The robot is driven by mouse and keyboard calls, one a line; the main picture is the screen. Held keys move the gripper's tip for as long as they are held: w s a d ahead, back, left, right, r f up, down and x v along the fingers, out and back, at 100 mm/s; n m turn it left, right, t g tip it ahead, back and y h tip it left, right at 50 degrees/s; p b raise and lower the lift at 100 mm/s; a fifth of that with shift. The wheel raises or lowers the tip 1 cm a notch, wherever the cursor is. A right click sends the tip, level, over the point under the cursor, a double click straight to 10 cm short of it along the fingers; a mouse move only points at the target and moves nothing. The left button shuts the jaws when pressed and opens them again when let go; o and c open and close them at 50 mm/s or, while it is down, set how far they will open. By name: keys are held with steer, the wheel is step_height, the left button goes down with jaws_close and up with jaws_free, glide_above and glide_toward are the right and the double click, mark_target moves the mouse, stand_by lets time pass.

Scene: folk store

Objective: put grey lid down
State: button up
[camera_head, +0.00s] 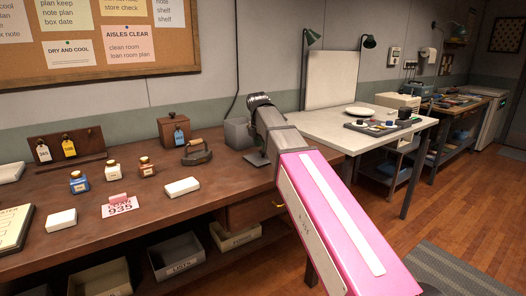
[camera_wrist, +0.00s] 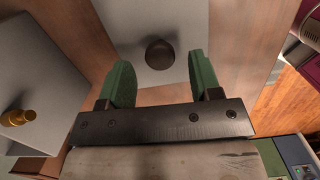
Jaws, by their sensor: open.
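The grey lid (camera_wrist: 185,20) is a flat grey plate with a round dark knob (camera_wrist: 160,54), seen from above in the wrist view. It appears to lie on the brown wooden bench top. My gripper (camera_wrist: 160,72) is open, with its green fingers apart on either side of the knob, and a clear gap shows between the knob and each finger. In the head view, part of a grey plate (camera_head: 256,159) shows under the end of my arm at the bench's right end; my arm hides the rest, along with the fingers.
A grey box (camera_head: 238,133) stands beside my arm's end. In the wrist view, a grey surface with a brass knob (camera_wrist: 18,118) is at left. An iron (camera_head: 196,152), a wooden box (camera_head: 174,131) and small bottles stand left on the bench (camera_head: 225,178). A white table (camera_head: 385,135) is right.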

step_height(320, 180, up, 9)
steer(key=shift+s+a, duration=0.3)
steer(key=shift+a, duration=0.15)
steer(key=shift+r, duration=0.1)
